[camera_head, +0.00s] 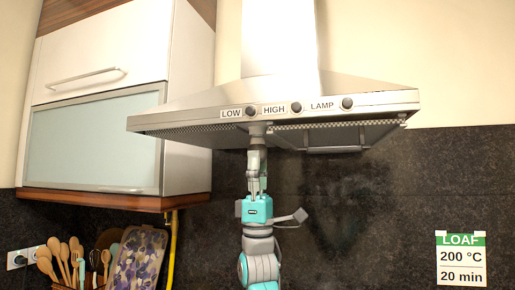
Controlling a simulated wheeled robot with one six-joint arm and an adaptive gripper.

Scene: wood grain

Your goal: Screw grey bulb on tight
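The grey bulb (257,129) is at the underside of the range hood (200,118), just below the front panel between the LOW and HIGH knobs. Its wider part is up against the hood's lower edge. My gripper (257,146) points straight up below it, with its fingers close together around the bulb's lower part. The fingers cover part of the bulb. The socket is hidden, so how far the bulb sits in it cannot be told.
Knobs LOW (251,112), HIGH (296,107) and LAMP (347,103) line the hood front. A wall cabinet (95,150) stands close on the left. Wooden utensils (68,262) and a patterned board (138,258) are below it. The dark wall at right is clear around a LOAF note (461,259).

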